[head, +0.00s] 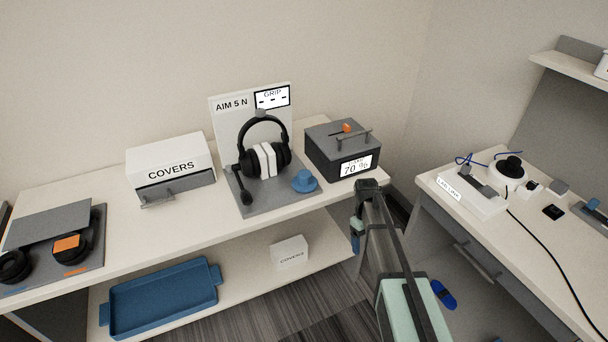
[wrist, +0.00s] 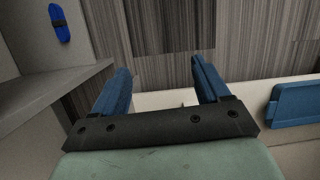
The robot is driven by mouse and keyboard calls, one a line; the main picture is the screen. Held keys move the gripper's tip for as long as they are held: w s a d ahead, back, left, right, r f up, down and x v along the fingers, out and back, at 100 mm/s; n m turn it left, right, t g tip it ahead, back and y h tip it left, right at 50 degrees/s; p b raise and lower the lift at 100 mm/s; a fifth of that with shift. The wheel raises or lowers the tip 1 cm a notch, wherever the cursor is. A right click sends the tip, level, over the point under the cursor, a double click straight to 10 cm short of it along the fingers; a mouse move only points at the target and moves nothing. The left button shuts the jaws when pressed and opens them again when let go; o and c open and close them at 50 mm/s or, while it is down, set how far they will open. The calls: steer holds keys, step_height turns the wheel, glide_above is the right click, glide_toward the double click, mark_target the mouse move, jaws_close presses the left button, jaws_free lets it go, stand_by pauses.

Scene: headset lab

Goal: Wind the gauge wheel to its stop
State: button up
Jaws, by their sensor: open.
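The gauge wheel, a blue knob (head: 304,181), sits on the right front of a grey base plate (head: 254,207) in the head view. Beside it on the plate, a black headset (head: 283,155) with white pads stands against a panel (head: 231,124) reading "AIM 5 N". The wheel is out of the wrist view.
A grey box (head: 316,149) reading "70 %" stands right of the plate, close to my arm. A white COVERS drawer box (head: 197,157) stands to the left. A blue tray (head: 159,296) lies on the lower shelf. A side desk (head: 445,199) bounds the right.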

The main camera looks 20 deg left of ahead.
steer(key=w+a+r+n+t, duration=0.1)
steer(key=w+a+r, duration=0.25)
steer(key=r, duration=0.25)
steer(key=w+a+r+n, duration=0.1)
steer(key=w+a+r, duration=0.1)
steer(key=a+r, duration=0.35)
step_height(320, 180, up, 19)
steer(key=n+t+y, duration=0.2)
steer(key=n, duration=0.3)
glide_above(304, 173)
step_height(304, 173, down, 13)
steer(key=shift+f, duration=0.2)
steer(key=c, duration=1)
